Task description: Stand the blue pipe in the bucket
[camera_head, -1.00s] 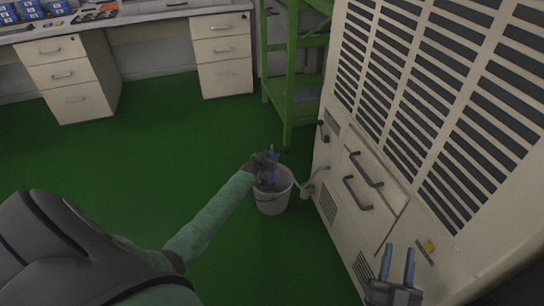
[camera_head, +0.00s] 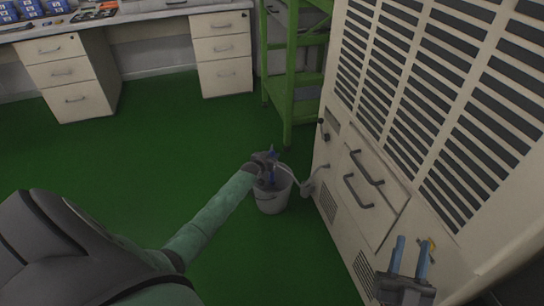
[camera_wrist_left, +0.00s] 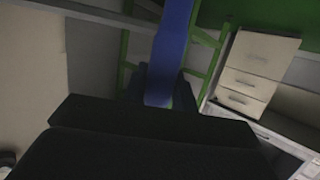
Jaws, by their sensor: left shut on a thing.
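The blue pipe (camera_wrist_left: 171,50) runs up through the middle of the left wrist view, between the fingers of my left gripper. In the head view my left gripper (camera_head: 268,160) is over the mouth of the grey bucket (camera_head: 271,202), shut on the pipe. A short blue length of the pipe (camera_head: 272,176) shows inside the bucket's mouth. Whether its lower end touches the bottom is hidden. My right gripper (camera_head: 411,258) is at the lower right, its two blue fingers apart with nothing between them.
A large beige cabinet (camera_head: 372,150) with vents and handles stands right beside the bucket. A pale hose (camera_head: 299,183) lies between them. A green rack (camera_head: 290,100) stands behind. Drawer units (camera_head: 222,60) line the back. The green floor (camera_head: 150,155) at left is clear.

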